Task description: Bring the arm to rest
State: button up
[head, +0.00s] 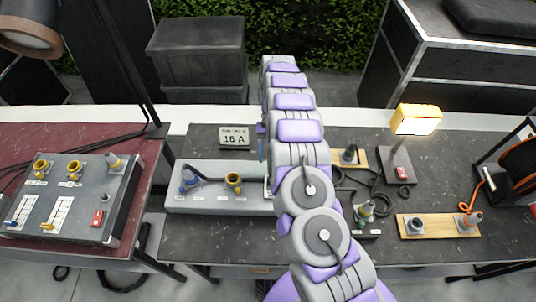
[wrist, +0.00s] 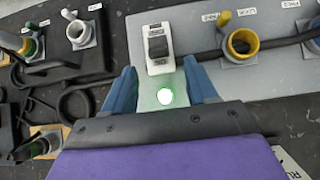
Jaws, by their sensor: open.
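My gripper (wrist: 157,95) shows in the wrist view with its two blue fingers apart and nothing between them. Past the fingertips is a white box with a black rocker switch (wrist: 158,44), and a green light (wrist: 165,96) glows between the fingers. In the head view my purple and grey arm reaches forward over the dark table and covers the right end of the grey panel (head: 215,203). Most of my gripper is hidden behind the arm there; a bit of blue shows at its left side. I cannot tell whether the fingers touch the panel.
A sign reading 16 A (head: 234,137) stands behind the panel. A lit yellow lamp (head: 416,119), loose black cables and a wooden board with connectors (head: 438,225) are on the right. A grey control box (head: 70,198) sits on the red table at left. Dark cases stand behind.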

jog(key=shift+w+d, duration=0.1)
jog(key=shift+d, duration=0.2)
jog(key=s+d+r+n+t+b, duration=0.1)
jog(key=s+d+r+t+b, duration=0.1)
jog(key=s+r, duration=0.6)
jog(key=s+d+r+n+t+b, duration=0.15)
jog(key=s+r, duration=0.35)
jog(key=r, duration=0.5)
jog(key=s+d+m+t+b, duration=0.1)
jog(key=s+d, duration=0.3)
jog(key=s, duration=0.7)
jog(key=s+d+f+m+t+b, duration=0.1)
jog(key=s+d, duration=0.3)
jog(key=s, duration=0.7)
jog(key=shift+s+d+t+b, duration=0.4)
jog(key=shift+t+b, duration=0.15)
jog(key=shift+t, duration=0.1)
